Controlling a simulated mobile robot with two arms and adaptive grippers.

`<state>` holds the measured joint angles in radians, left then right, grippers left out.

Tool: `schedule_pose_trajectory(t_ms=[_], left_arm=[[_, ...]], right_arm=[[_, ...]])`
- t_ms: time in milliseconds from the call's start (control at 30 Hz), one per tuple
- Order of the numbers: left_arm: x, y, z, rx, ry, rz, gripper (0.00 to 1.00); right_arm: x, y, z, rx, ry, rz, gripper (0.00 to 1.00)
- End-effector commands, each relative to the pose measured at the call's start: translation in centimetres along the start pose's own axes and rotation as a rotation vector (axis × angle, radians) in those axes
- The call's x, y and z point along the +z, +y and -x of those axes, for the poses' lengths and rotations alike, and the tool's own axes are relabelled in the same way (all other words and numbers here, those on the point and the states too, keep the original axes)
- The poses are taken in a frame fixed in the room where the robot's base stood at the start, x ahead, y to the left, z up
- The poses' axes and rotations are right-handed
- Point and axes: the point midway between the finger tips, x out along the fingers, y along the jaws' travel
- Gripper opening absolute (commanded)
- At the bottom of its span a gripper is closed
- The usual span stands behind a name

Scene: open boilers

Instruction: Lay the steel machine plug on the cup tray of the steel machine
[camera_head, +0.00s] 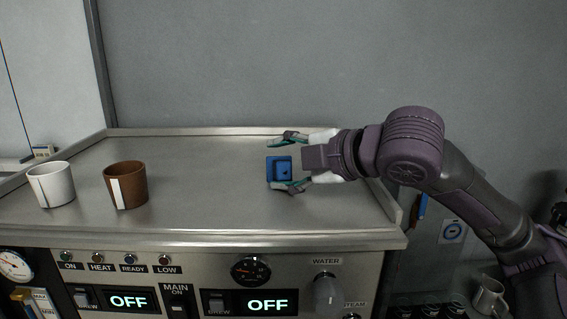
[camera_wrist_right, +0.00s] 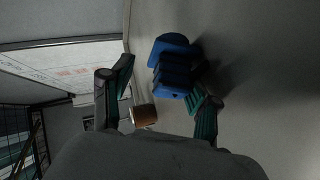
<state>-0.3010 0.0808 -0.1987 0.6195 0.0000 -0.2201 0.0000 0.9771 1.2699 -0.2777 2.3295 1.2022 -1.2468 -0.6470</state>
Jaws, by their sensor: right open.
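The steel machine plug appears as a blue block (camera_head: 280,169) on the cup tray (camera_head: 222,206), the flat steel top of the machine. My right gripper (camera_head: 287,161) is open around the plug, with one finger on its far side and one on its near side. The right wrist view also shows the blue plug (camera_wrist_right: 173,66) by the open fingers (camera_wrist_right: 160,88). I cannot tell whether a finger touches it. My left gripper is not in view.
A white mug (camera_head: 52,185) and a brown mug (camera_head: 126,186) stand on the left of the tray. A low raised rim runs along the tray's back and sides. The front panel (camera_head: 200,285) has gauges, a knob and two displays reading OFF. The middle of the tray is clear.

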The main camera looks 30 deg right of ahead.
Motion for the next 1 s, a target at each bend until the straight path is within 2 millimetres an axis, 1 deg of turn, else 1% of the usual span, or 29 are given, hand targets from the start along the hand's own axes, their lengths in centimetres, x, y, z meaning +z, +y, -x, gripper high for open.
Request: schedule_pose_trajectory(t_ms=[67, 167, 267, 333, 500, 867, 1000], left_arm=[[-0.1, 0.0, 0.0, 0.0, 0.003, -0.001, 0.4], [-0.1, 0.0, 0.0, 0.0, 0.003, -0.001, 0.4], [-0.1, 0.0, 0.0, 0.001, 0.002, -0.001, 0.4], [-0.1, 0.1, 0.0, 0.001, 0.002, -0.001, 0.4], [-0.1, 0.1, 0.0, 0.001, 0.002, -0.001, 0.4], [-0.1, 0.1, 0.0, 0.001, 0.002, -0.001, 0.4], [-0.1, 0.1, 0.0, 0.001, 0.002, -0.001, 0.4]], right_arm=[[0.0, -0.1, 0.1, -0.003, -0.001, 0.0, 0.61], [0.2, -0.1, 0.7, -0.002, -0.004, 0.0, 0.61], [0.2, 0.0, 2.0, 0.0, -0.007, 0.002, 0.61], [0.1, -0.1, 3.3, -0.002, -0.009, 0.005, 0.61], [0.6, -0.1, 4.3, -0.002, -0.011, 0.004, 0.61], [0.1, -0.1, 6.1, -0.003, -0.006, 0.003, 0.61], [-0.1, 0.1, 7.4, 0.004, -0.002, 0.005, 0.61]])
